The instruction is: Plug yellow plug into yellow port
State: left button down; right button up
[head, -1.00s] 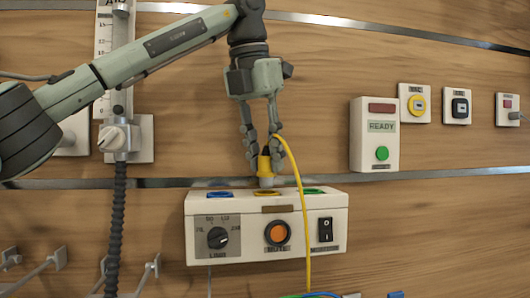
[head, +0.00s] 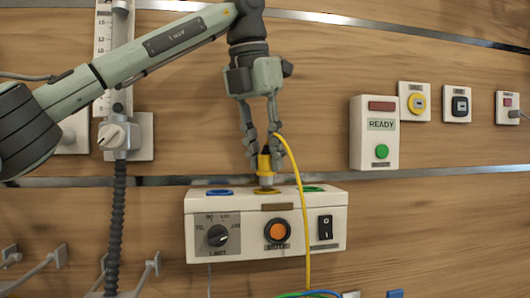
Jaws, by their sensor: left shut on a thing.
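My left gripper (head: 264,160) comes down from above and is shut on the yellow plug (head: 265,165). The plug is upright, with its pale tip down at the yellow port (head: 267,191) on top of the white box (head: 195,222). Whether the tip is inside the port or just touching it, I cannot tell. The yellow cable (head: 304,215) leaves the plug, arcs right and hangs down in front of the box. My right gripper is not in view.
A blue port (head: 219,192) and a green port (head: 312,189) flank the yellow one. The box front has a dial (head: 218,236), an orange button (head: 278,232) and a black switch (head: 325,228). A READY panel (head: 364,150) is on the wall at right; a black corrugated hose (head: 116,220) hangs at left.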

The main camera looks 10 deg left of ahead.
pick_arm(q)
jog(key=shift+f, duration=1.15)
dwell(2.8)
jog(key=c, duration=1.1)
grip_release()
jog(key=shift+c, duration=0.2)
